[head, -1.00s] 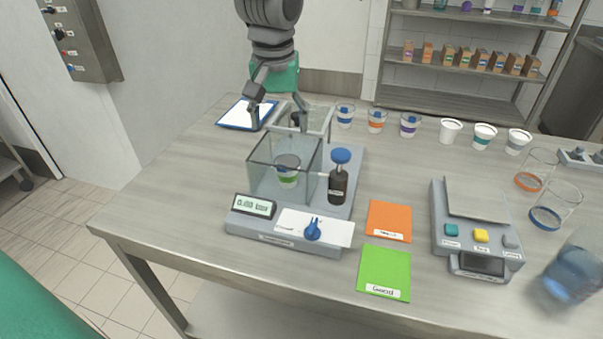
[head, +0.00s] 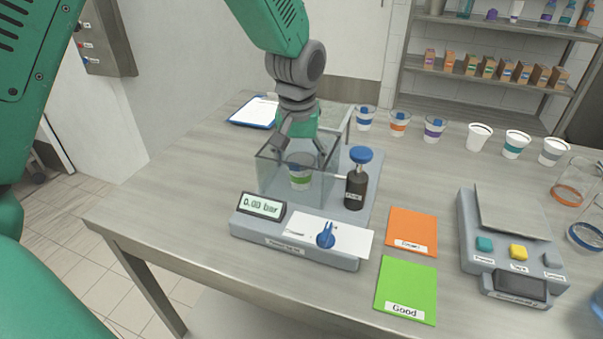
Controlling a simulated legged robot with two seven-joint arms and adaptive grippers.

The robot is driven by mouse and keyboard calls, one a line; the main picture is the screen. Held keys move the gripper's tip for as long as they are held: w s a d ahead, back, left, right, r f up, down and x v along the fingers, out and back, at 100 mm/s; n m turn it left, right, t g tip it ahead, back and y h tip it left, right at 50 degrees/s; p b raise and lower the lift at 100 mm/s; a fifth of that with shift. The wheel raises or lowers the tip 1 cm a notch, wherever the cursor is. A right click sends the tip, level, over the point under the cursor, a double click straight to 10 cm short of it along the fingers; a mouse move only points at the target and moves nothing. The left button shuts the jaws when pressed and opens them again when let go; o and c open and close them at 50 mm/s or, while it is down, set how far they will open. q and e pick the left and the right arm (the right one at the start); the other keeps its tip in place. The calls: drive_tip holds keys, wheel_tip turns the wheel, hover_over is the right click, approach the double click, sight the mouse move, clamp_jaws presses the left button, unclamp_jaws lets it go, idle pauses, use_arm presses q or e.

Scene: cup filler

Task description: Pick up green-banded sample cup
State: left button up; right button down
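The green-banded sample cup (head: 300,178) stands inside a clear-walled chamber (head: 268,178) on the grey pressure tester in the head view. Its upper part is partly covered by my gripper. My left gripper (head: 302,152) points down into the open top of the chamber, directly above the cup. Its two fingers are spread, one on each side of the cup's top. I cannot tell whether they touch the cup. The chamber's clear lid (head: 347,121) is swung up at the back. My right gripper is not in view.
A dark bottle with a blue knob (head: 357,180) stands close to the chamber's right. The tester's display (head: 263,206) reads 0.00 bar. Orange (head: 411,228) and green (head: 406,285) cards and a scale (head: 510,240) lie to the right. Several cups line the back, near a clipboard (head: 254,112).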

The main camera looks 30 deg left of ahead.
use_arm(q)
drive_tip(key=shift+a+f, duration=0.15)
drive_tip(key=shift+f, duration=0.15)
drive_tip(key=f, duration=0.2)
drive_tip(key=f+b, duration=0.1)
drive_tip(key=shift+w+f, duration=0.25)
drive_tip(key=shift+w+d+f, duration=0.1)
drive_tip(key=shift+d+f, duration=0.25)
drive_tip(key=shift+f, duration=0.05)
drive_tip(key=shift+a+r, duration=0.1)
drive_tip(key=shift+a, duration=0.05)
drive_tip(key=c, duration=1)
drive_tip(key=shift+a, duration=0.2)
drive_tip(key=shift+c, duration=1.3)
